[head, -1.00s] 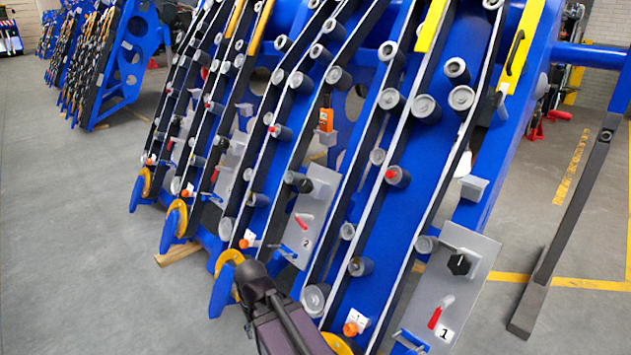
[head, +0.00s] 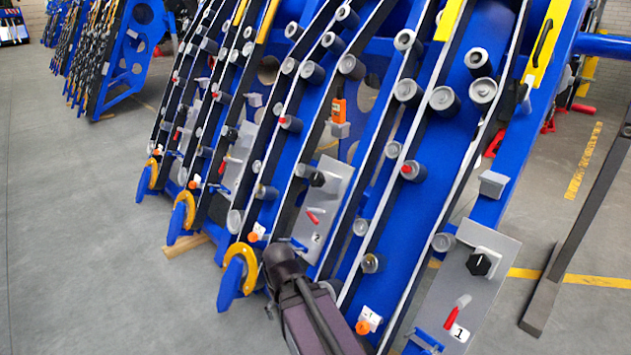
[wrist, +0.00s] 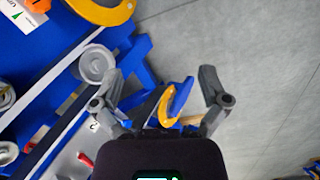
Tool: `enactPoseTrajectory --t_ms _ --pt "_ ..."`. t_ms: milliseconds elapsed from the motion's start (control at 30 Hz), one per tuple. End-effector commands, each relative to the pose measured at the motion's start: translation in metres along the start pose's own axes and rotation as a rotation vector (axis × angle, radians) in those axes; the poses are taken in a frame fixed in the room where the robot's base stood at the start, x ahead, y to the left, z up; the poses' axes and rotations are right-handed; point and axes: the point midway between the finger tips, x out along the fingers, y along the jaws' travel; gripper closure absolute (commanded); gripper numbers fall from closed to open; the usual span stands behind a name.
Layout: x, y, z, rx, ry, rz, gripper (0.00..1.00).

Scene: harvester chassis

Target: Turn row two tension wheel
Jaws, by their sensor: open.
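In the head view, a grey plate marked 2 (head: 327,190) is fixed on row two, with a black knob (head: 318,179) near its top and a red handle (head: 313,216) lower down. The knob looks like the tension wheel. My arm comes up from the bottom, below this plate, and my fingers cannot be made out there. In the wrist view, my gripper (wrist: 160,80) is open and empty, its fingers spread over blue frame parts and a yellow hook. The marked plate (wrist: 68,155) and its red handle (wrist: 85,160) show at lower left; the knob is not seen there.
A similar plate marked 1 (head: 445,310), with its own black knob (head: 480,264), stands to the right. Grey rollers and blue row frames surround both plates. A dark slanted post (head: 575,235) stands at far right. Open grey floor (head: 80,230) lies to the left.

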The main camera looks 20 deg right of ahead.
Motion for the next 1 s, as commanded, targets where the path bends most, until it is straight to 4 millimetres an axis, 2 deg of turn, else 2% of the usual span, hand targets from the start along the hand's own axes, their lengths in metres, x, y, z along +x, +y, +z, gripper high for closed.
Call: enactPoseTrajectory --t_ms 167,267,467,700,1000 --pt "0.007 0.022 -0.028 -0.105 0.015 0.104 0.0" --pt "0.009 0.039 -0.051 -0.213 0.021 0.203 0.0" --pt "0.007 0.081 -0.11 -0.499 -0.015 0.467 0.0" --pt "-0.013 0.125 -0.185 -0.866 -0.171 0.804 0.0" --pt "-0.055 0.157 -0.278 -1.28 -0.549 1.181 0.0"
